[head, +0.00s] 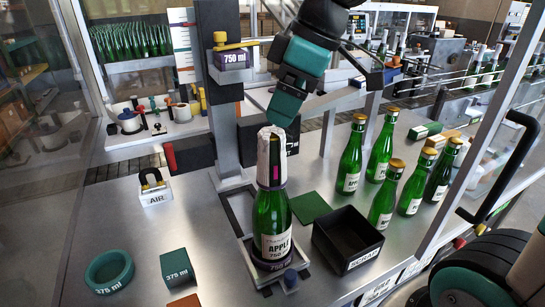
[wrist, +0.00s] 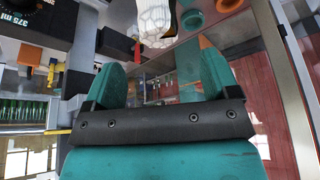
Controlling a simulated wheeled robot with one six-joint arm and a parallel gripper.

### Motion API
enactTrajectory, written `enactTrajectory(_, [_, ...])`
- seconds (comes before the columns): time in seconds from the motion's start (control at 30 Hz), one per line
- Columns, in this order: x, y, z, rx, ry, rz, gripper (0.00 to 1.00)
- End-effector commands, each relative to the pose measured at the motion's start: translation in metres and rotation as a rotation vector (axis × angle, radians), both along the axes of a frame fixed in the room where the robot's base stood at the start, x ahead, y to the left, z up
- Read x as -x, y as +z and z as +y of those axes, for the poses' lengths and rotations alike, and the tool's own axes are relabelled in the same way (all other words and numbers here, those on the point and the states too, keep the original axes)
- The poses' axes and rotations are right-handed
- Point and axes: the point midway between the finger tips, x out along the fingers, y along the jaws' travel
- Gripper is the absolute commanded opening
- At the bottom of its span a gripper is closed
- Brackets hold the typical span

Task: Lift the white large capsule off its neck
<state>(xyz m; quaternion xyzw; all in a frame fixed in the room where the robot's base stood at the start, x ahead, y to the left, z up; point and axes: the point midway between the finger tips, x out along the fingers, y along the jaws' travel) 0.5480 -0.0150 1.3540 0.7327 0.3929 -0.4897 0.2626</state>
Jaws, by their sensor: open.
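The white large capsule (head: 264,160) sits over the neck of a green bottle (head: 272,217) labelled APPLE 750. A dark vertical strip with a pink patch shows along the capsule's side. The bottle stands upright in a dark holder on the metal bench. My teal gripper (head: 281,117) is just above and slightly right of the capsule's top. In the wrist view, my gripper (wrist: 160,75) is open, with its two teal fingers spread. The white capsule (wrist: 154,22) shows at the top, beyond the gap between the fingers, and nothing is held.
A black open bin (head: 347,240) and several green bottles (head: 381,155) stand to the right. On the left are an AIR block (head: 155,190), a teal 375 ml ring (head: 109,271) and a 375 ml block (head: 175,267). A metal column (head: 222,120) rises behind the bottle.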

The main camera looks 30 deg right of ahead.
Motion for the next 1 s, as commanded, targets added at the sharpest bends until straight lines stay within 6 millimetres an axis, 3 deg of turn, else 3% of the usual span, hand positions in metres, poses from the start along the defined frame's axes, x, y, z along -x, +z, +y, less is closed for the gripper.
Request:
enactTrajectory(0.1, [-0.004,-0.017,0.007,0.000,0.002,0.004,0.81])
enactTrajectory(0.37, [-0.008,-0.035,0.013,0.000,0.001,0.003,0.81])
enactTrajectory(0.6, [-0.016,-0.068,0.024,0.001,-0.001,0.005,0.81])
enactTrajectory(0.9, [-0.018,-0.076,0.026,0.000,-0.001,0.000,0.81])
enactTrajectory(0.93, [-0.018,-0.076,0.026,0.000,-0.001,0.000,0.79])
enactTrajectory(1.0, [-0.018,-0.076,0.026,0.000,-0.001,0.000,0.63])
